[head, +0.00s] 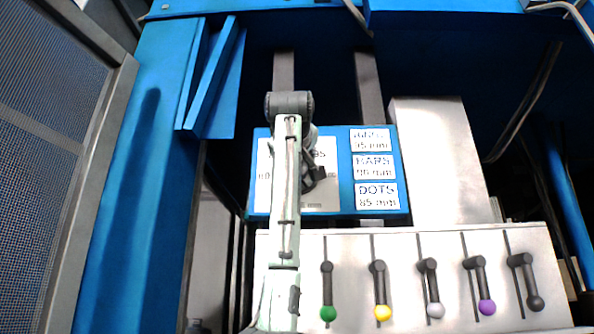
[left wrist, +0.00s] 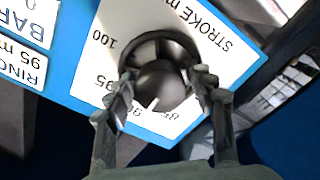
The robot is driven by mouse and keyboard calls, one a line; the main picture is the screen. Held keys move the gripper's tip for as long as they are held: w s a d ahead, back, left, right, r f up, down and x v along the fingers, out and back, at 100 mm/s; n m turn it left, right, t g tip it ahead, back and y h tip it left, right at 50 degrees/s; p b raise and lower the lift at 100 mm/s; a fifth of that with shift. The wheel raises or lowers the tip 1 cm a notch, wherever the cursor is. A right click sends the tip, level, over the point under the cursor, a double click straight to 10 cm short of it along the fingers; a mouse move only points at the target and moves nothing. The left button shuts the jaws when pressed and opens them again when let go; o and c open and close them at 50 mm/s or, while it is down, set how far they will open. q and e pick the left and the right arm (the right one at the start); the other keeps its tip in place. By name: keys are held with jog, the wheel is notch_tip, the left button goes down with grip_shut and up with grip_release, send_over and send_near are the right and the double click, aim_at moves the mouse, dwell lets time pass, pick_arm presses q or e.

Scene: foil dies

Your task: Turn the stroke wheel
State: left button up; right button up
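The stroke wheel (left wrist: 160,85) is a dark round knob on a white scale plate (left wrist: 215,65) marked STROKE mm, with 85, 90, 95 and 100 legible. A white mark on the wheel points between 85 and 90. My left gripper (left wrist: 164,76) has its fingers apart, one on each side of the wheel; I cannot tell whether they touch it. In the head view my left gripper (head: 314,178) is over the scale plate (head: 325,150), and my arm and gripper hide most of the wheel. My right gripper is not in view.
White labels on the blue panel (head: 345,190) include BARS 90 mm (head: 374,167) and DOTS 85 mm (head: 377,196). Below, a pale panel (head: 400,250) carries several slotted levers with green, yellow, white, purple and dark knobs. A blue frame and mesh guard (head: 45,150) stand at left.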

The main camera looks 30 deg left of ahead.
pick_arm(q)
jog(key=shift+o, duration=0.5)
jog(key=v, duration=1.2)
jog(key=x, duration=1.2)
